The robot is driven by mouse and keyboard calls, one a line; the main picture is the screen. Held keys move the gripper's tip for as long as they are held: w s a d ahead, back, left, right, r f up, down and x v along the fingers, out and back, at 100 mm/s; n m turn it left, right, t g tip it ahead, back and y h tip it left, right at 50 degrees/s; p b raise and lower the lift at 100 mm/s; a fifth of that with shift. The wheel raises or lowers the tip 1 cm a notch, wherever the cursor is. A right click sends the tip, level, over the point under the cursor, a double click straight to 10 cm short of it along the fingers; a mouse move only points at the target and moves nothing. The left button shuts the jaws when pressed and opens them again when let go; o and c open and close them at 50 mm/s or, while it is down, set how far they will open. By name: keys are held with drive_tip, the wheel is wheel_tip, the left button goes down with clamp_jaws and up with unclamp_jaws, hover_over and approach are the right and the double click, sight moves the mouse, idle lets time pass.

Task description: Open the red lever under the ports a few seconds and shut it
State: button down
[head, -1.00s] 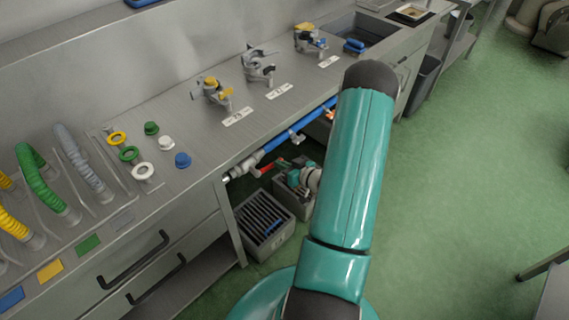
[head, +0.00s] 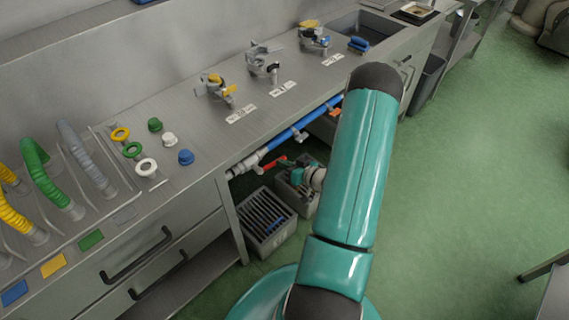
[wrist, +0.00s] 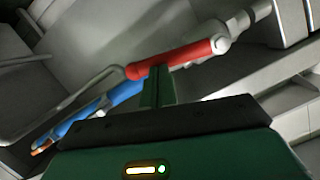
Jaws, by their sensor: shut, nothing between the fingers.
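The red lever (head: 275,163) is under the counter, beside a pipe run with a blue middle part (head: 300,128) and a pale fitting (head: 246,165) at its left end. In the wrist view the red lever (wrist: 180,58) crosses the upper middle, with a pale round end at its right. My gripper (head: 291,171) is at the lever's right end in the head view. In the wrist view its green fingers (wrist: 158,85) are together, empty, and reach the lever's underside. I cannot tell whether they touch it. My arm hides part of the space under the counter.
Several fittings (head: 262,62) with labels stand on the counter above. Coloured rings and caps (head: 155,125) lie to their left. A grey slotted crate (head: 262,222) and another grey bin (head: 297,197) stand below the pipe.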

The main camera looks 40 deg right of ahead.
drive_tip(key=shift+f+m, duration=0.35)
drive_tip(key=shift+m, duration=0.05)
drive_tip(key=a+f+m+t+y, duration=0.2)
drive_tip(key=a+f+m, duration=0.3)
drive_tip(key=m, duration=0.5)
drive_tip(key=shift+a+f+y, duration=0.15)
drive_tip(key=shift+f+y, duration=0.65)
drive_tip(key=shift+a+f, duration=0.1)
drive_tip(key=shift+a, duration=0.15)
idle(0.6)
drive_tip(key=shift+d, duration=0.1)
idle(0.4)
